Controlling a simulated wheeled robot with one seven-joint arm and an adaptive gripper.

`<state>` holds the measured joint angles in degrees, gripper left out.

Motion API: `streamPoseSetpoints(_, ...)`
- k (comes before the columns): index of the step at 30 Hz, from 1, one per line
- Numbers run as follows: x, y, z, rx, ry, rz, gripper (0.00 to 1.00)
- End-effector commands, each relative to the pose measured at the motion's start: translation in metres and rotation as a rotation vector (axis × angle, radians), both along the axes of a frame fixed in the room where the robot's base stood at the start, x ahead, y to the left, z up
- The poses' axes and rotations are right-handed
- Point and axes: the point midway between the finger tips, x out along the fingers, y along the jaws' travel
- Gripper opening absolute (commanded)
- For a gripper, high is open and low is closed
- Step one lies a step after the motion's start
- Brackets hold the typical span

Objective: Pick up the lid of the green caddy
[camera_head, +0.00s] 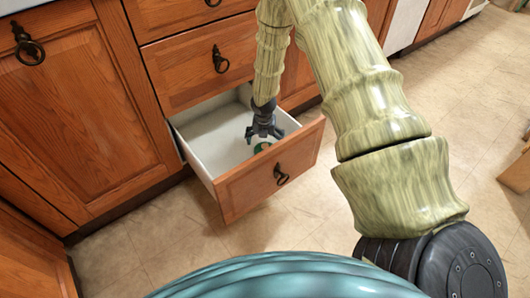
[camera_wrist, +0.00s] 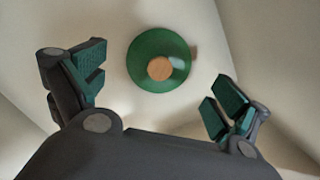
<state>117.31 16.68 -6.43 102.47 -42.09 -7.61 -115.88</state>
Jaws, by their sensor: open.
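The green lid (camera_wrist: 146,82) is round with a tan knob (camera_wrist: 160,68) in its middle. In the wrist view it lies ahead of my gripper, a little above the line between the fingertips. In the head view the green round thing (camera_head: 262,147) shows on the floor of the open drawer, partly hidden by my gripper. My gripper (camera_head: 264,134) points down into the drawer above it. In the wrist view my gripper (camera_wrist: 158,80) has its fingers wide apart with nothing between them, and it does not touch the lid. The caddy's body cannot be made out under the lid.
The open drawer (camera_head: 205,138) has pale inner walls close around my gripper and a wooden front (camera_head: 245,190). Closed drawers (camera_head: 215,62) sit above it, and a cabinet door (camera_head: 80,110) is at left. The tiled floor (camera_head: 310,190) in front is clear.

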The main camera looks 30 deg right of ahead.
Motion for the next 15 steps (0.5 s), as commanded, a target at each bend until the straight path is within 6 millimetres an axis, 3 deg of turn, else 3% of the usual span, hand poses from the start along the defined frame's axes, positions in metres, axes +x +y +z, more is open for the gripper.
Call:
streamPoseSetpoints(7,0.001,-0.002,-0.035,0.0,0.001,0.0,0.98)
streamPoseSetpoints(15,0.003,-0.003,-0.039,-0.001,-0.001,0.0,0.98)
